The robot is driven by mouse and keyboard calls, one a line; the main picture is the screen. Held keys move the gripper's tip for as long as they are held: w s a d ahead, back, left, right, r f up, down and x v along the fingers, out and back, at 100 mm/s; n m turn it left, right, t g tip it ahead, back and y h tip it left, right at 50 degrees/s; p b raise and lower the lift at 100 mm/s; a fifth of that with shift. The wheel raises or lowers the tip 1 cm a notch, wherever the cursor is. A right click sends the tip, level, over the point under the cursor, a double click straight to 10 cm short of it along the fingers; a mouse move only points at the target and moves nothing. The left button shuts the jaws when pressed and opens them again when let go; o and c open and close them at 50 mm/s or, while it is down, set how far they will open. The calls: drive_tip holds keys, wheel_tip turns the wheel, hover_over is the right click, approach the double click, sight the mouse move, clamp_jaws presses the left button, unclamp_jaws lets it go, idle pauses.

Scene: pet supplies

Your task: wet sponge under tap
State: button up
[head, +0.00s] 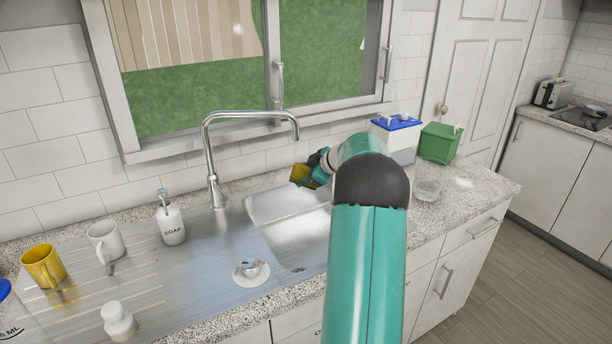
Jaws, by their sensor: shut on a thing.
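A chrome tap (211,160) with a tall bent spout stands behind the steel sink (305,238), its outlet over the sink. I see no water coming from it. My gripper (311,171) is shut on a yellow sponge (299,174), near the back of the sink and to the right of the spout's outlet. The sponge appears a little below the outlet in the picture; its exact height above the sink is unclear. My arm hides the right part of the sink.
A soap bottle (171,218), white mug (105,241) and yellow mug (43,265) stand left of the sink. A small cup on a saucer (251,272) sits at the front edge. A glass (427,186), blue-lidded box (397,139) and green box (440,143) stand to the right.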

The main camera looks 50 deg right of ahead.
drive_tip(key=s+a, duration=0.4)
drive_tip(key=s, duration=0.2)
drive_tip(key=shift+s+a, duration=0.15)
drive_tip(key=shift+s, duration=0.1)
idle(0.4)
idle(0.6)
drive_tip(key=shift+r, duration=0.1)
idle(0.5)
drive_tip(key=s+a+r, duration=0.2)
drive_tip(key=s+r, duration=0.1)
drive_tip(key=s, duration=0.1)
drive_tip(key=shift+a+r, duration=0.35)
drive_tip(key=shift+r, duration=0.05)
drive_tip(key=shift+s, duration=0.15)
